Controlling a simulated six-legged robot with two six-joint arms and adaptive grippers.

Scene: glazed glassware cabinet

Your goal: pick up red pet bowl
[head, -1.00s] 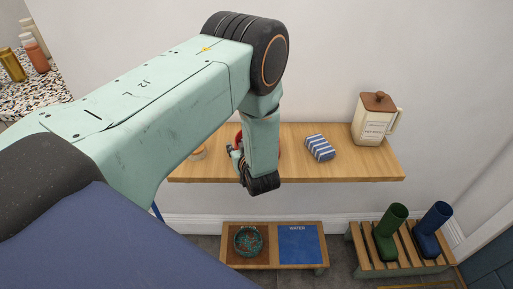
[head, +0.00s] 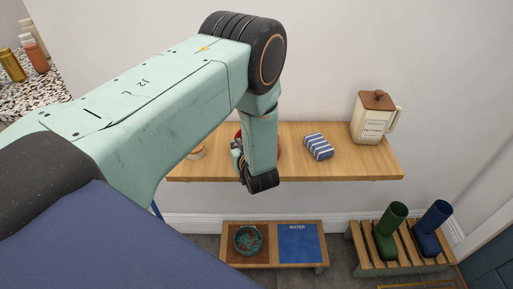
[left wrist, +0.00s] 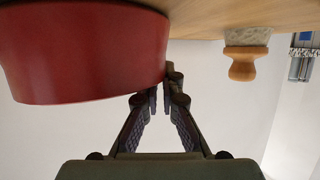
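The red pet bowl (left wrist: 85,55) fills the upper left of the left wrist view, upside down there, with its base against the wooden shelf. In the head view my left forearm hides most of it, and a red edge (head: 279,152) shows beside the arm. In the head view the gripper (head: 238,157) is partly hidden behind my wrist. My right gripper is not in view.
The wooden shelf (head: 350,165) also holds a striped blue-and-white packet (head: 319,146), a lidded pitcher-like canister (head: 374,118) and a wooden-knobbed item (left wrist: 243,62). Below are a feeding stand with a teal bowl (head: 248,240) and a blue mat (head: 298,245), and a boot rack (head: 400,265).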

